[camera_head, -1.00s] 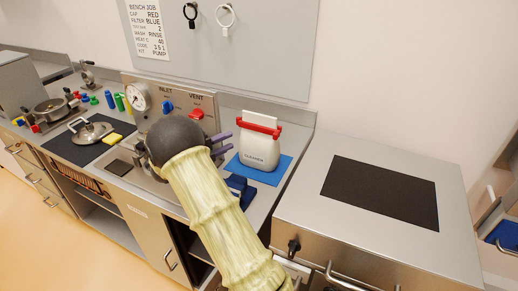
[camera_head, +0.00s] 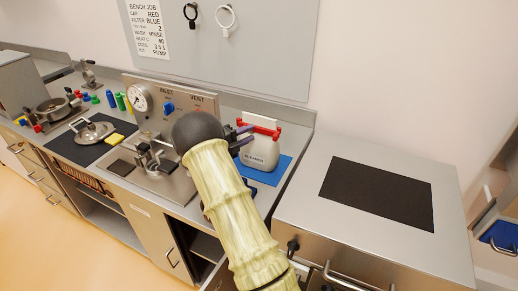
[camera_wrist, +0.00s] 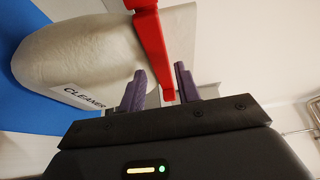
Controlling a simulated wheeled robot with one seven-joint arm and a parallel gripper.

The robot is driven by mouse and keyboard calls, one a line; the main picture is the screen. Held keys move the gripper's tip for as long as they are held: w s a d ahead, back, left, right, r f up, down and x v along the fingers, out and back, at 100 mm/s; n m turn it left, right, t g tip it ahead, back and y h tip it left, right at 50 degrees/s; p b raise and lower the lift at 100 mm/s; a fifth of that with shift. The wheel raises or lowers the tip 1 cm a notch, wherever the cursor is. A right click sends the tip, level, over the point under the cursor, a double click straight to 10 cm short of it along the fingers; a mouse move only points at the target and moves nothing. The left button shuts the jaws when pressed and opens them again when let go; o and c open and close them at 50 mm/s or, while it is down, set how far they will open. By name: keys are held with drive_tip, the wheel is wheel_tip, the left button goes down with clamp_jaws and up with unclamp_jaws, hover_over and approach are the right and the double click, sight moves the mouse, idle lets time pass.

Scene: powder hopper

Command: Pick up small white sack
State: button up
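The small white sack (camera_head: 259,152), labelled CLEANER, stands upright on a blue mat (camera_head: 285,165) with a red clip bar (camera_head: 262,127) across its top. In the wrist view the sack (camera_wrist: 85,55) lies at the upper left, and the red bar (camera_wrist: 151,45) runs down between the fingers. My gripper (camera_wrist: 160,85) is open, with its two purple fingers apart on either side of the bar's lower end and the sack's pale top edge. In the head view my gripper (camera_head: 243,138) is at the sack's left side, and my arm hides part of the mat.
A steel panel (camera_head: 175,105) with a gauge and knobs stands left of the sack. A clamp fixture (camera_head: 155,155) sits on the bench before it. A steel cabinet with a black mat (camera_head: 375,195) stands to the right.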

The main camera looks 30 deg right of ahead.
drive_tip(key=shift+w+d, duration=0.1)
drive_tip(key=shift+d, duration=0.7)
drive_tip(key=c, duration=0.7)
clamp_jaws()
drive_tip(key=shift+a, duration=0.1)
idle(0.3)
